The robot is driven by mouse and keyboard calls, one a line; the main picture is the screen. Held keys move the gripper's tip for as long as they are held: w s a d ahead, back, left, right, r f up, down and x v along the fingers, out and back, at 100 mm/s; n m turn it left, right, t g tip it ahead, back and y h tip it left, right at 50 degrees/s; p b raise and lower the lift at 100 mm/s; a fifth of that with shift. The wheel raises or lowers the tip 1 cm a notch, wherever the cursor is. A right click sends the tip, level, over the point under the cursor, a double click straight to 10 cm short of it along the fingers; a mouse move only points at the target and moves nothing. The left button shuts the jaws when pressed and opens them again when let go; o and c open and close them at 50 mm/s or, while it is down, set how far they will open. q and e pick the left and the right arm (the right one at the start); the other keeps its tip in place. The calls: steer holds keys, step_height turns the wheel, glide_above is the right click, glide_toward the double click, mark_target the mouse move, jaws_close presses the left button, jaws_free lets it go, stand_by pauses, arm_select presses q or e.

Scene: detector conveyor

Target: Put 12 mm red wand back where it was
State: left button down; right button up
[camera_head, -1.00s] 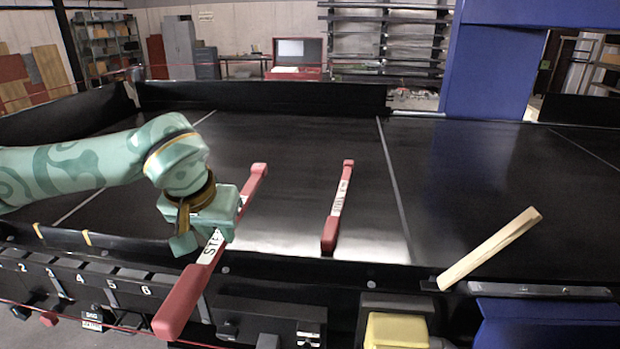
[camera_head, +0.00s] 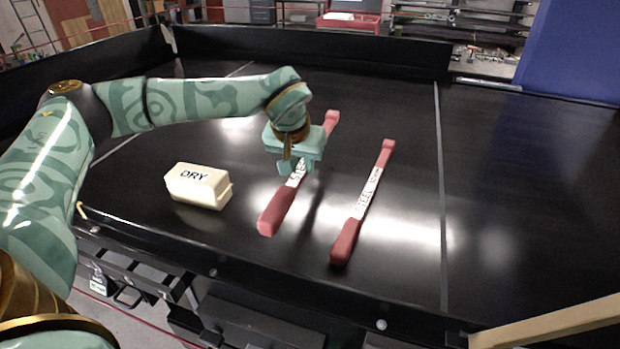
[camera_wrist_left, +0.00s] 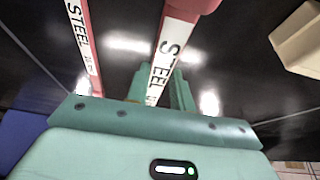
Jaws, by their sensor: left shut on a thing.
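My left gripper (camera_head: 295,168) is shut on a red wand with a white label reading "STE…" (camera_head: 277,208). It grips the wand at its label, over the black belt (camera_head: 400,270). A dark shadow lies to the right of the wand, so it seems just above the belt. In the left wrist view the held wand (camera_wrist_left: 176,50) runs between the fingers. A second red wand (camera_head: 346,238) with a white "STEEL" label lies on the belt to the right, roughly parallel. The millimetre sizes are too small to read. My right gripper is not in view.
A cream block marked "DRY" (camera_head: 200,187) sits on the belt left of the held wand. A pale wooden bar (camera_head: 560,322) is at the lower right. Black side walls (camera_head: 310,50) edge the belt. The belt right of the second wand is clear.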

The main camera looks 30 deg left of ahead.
arm_select(q)
glide_above(310, 190)
steer(key=s, duration=0.2)
steer(key=f, duration=0.4)
steer(key=shift+w+d+f, duration=0.1)
steer(key=shift+d, duration=0.15)
steer(key=shift+w+f, duration=0.2)
steer(key=shift+f, duration=0.25)
step_height(310, 190, down, 3)
steer(key=shift+w, duration=0.1)
steer(key=c, duration=1.2)
jaws_free()
steer(key=shift+f, duration=0.15)
steer(key=v, duration=1.2)
steer(key=shift+r, duration=0.2)
